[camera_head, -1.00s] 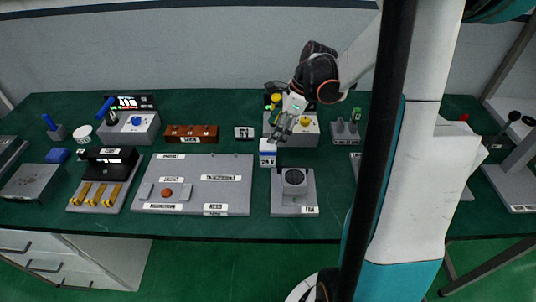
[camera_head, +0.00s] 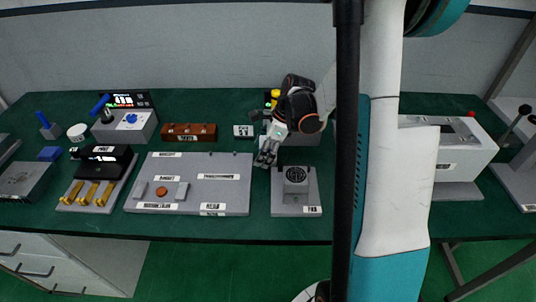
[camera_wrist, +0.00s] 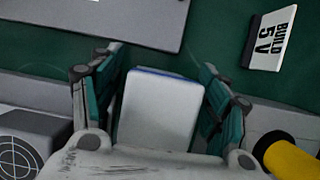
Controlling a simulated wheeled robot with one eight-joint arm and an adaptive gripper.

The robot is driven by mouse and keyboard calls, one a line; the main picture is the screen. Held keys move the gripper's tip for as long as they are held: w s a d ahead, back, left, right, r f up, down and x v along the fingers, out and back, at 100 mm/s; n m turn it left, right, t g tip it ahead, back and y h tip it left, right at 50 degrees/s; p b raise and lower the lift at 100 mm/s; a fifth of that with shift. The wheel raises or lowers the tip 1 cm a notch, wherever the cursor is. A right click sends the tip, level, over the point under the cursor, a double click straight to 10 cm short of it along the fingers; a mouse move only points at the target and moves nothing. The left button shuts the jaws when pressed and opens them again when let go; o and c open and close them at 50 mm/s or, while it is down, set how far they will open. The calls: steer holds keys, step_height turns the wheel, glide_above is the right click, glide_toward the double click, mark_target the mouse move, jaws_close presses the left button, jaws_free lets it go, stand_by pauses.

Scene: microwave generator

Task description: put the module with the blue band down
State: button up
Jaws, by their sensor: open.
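The module (camera_wrist: 160,112) is a white block with a blue band along its far edge. It lies between my gripper's two fingers in the wrist view. My gripper (camera_wrist: 161,62) is open, with one teal-padded finger on each side of the block; contact with the pads cannot be made out. In the head view my gripper (camera_head: 267,156) is low over the green table, between the large grey plate (camera_head: 228,190) and the fan unit (camera_head: 296,205). It hides the module there. Whether the module rests on the table is unclear.
A "BUILD 5 V" card (camera_wrist: 270,38) lies near the module; it also shows in the head view (camera_head: 243,131). A yellow knob (camera_wrist: 290,158) is close at the right finger. A brown block (camera_head: 188,132) stands behind the plate. Bare green table lies in front of the card.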

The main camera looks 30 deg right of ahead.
steer(key=c, duration=1.4)
steer(key=shift+r, duration=0.1)
